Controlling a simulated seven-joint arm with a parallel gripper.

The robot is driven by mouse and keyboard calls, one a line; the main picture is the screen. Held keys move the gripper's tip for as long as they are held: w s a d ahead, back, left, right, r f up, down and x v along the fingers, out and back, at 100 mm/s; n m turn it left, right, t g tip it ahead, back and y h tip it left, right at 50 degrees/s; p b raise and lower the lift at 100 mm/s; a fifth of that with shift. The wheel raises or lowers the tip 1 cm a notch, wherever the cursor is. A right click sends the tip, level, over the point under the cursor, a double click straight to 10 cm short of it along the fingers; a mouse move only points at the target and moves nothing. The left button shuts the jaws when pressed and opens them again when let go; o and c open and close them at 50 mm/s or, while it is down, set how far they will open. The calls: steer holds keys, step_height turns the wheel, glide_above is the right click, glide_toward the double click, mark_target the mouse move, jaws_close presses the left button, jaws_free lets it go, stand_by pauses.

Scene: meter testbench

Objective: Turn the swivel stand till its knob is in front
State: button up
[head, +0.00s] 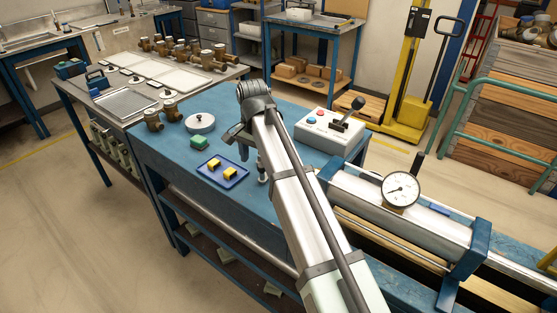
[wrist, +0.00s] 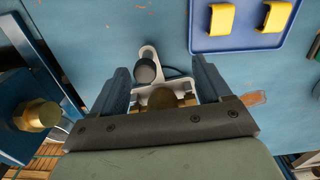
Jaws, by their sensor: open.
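The swivel stand (wrist: 148,52) shows in the wrist view as a pale metal bracket with a slot at its far end. Its dark round knob (wrist: 145,71) is left of the middle. A brass-coloured round part (wrist: 162,97) sits nearer, partly hidden by my gripper's crossbar. My gripper (wrist: 161,70) is open, with one finger left and one right of the stand. I cannot tell whether either finger touches it. In the head view my arm hides most of the area around the stand.
A blue tray (head: 239,178) with two yellow blocks lies close by, beyond my right finger in the wrist view. A gauge (head: 400,189) stands at the right.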

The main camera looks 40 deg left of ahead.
steer(key=shift+o, duration=1)
steer(key=shift+r, duration=0.1)
steer(key=shift+r, duration=2.65)
